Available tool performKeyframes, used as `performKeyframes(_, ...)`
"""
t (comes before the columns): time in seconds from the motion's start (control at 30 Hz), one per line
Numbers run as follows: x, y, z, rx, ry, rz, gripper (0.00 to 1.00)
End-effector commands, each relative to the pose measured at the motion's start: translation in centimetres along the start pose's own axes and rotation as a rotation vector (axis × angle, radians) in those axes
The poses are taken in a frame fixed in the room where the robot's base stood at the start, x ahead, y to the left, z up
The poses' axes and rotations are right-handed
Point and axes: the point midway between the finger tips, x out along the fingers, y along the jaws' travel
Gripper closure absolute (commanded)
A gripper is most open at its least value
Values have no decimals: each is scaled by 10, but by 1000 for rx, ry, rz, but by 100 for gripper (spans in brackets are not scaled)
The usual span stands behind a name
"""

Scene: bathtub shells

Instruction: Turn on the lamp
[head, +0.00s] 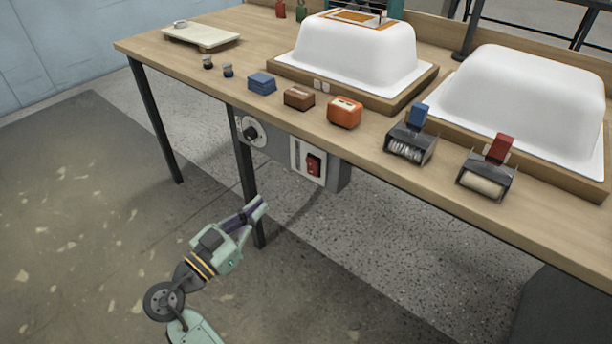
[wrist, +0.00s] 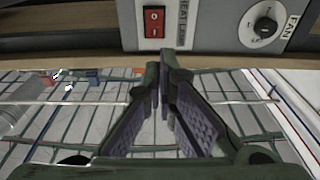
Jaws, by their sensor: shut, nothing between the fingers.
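A red rocker switch (head: 313,164) sits on a pale plate on the grey control box (head: 337,178) under the table's front edge. In the wrist view the red switch (wrist: 153,22) shows the marks 0 and I, beside a label reading "HEAT" and a second word that is hard to read. My gripper (head: 257,206) is shut and empty, below and to the left of the switch in the head view. In the wrist view its fingertips (wrist: 167,62) meet just below the switch, apart from it as far as I can tell. No lamp is clearly visible.
A round black knob (head: 252,132), labelled "FAN" in the wrist view (wrist: 265,28), sits left of the switch in the head view. The wooden table (head: 400,165) overhangs the box. A dark table leg (head: 246,180) stands close by. White tub shells (head: 355,55) stand above.

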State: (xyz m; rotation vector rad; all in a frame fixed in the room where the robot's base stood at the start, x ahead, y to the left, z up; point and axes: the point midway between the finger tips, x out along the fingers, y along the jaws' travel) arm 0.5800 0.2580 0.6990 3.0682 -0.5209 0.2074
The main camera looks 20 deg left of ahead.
Motion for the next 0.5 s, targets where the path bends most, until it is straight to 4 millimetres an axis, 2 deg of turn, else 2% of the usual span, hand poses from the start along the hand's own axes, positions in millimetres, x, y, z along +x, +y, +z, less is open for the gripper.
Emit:
performKeyframes(0.37, 0, 3, 0, -1, 6, 14, 100)
performKeyframes(0.5, 10, 4, -1, -2, 6, 16, 100)
